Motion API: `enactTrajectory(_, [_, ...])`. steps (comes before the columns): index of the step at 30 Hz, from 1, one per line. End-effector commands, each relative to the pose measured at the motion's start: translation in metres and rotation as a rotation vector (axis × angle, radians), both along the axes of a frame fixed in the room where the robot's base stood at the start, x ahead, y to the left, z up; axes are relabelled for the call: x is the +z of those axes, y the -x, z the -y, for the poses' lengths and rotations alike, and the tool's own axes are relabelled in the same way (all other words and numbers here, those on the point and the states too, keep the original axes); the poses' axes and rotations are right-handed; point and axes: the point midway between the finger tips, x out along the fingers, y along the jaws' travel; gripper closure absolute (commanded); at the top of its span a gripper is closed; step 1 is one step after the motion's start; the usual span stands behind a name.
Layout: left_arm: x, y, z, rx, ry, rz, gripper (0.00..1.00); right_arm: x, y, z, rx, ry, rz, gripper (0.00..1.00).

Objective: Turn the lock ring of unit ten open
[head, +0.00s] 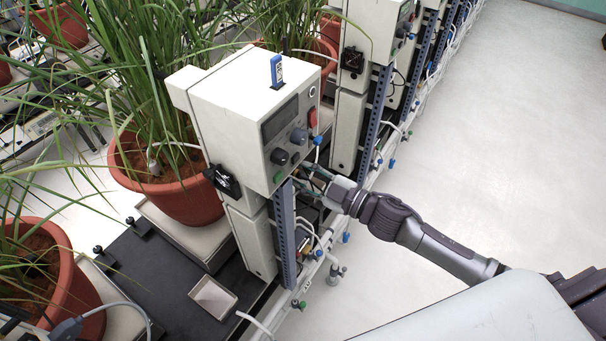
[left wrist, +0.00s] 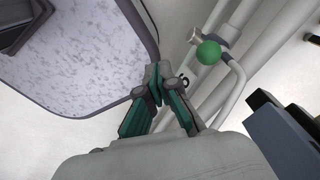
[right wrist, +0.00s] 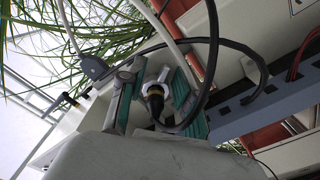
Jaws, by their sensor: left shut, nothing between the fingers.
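Unit ten's number cannot be read; the nearest white control box (head: 245,115) stands with a blue tag on top. My right gripper (head: 308,178) is at this box's lower right side. In the right wrist view a pale ring (right wrist: 154,90) on a black cable plug, apparently the lock ring, lies between the fingers of my right gripper (right wrist: 158,84). The fingers look spread on either side of the ring; contact is not clear. My left gripper (left wrist: 160,78) is shut and empty, and it is outside the head view.
A blue slotted post (head: 286,235) and hoses stand close to my right gripper. A potted plant (head: 180,195) is left of the box. A green knob (left wrist: 208,53) on white pipes is near my left gripper. The floor (head: 490,120) at right is clear.

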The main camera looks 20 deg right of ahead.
Motion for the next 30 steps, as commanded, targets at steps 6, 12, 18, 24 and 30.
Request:
enactTrajectory(6, [0.0,0.0,-0.002,0.0,-0.002,-0.001,1.0,-0.002,0.0,0.001,-0.002,0.001,-0.004,0.66])
enactTrajectory(12, [0.0,0.001,-0.002,0.0,-0.003,0.0,1.0,-0.004,0.011,0.009,-0.004,0.001,-0.009,0.66])
enactTrajectory(18, [0.0,0.0,-0.001,0.0,-0.001,-0.001,1.0,-0.005,0.041,0.032,-0.003,0.002,-0.01,0.66])
enactTrajectory(24, [0.0,0.0,-0.001,0.0,-0.001,0.0,1.0,-0.003,0.071,0.055,-0.002,0.002,-0.008,0.66])
enactTrajectory(30, [0.0,0.0,0.0,0.0,0.0,0.0,1.0,-0.002,0.09,0.069,-0.001,0.0,-0.005,0.66])
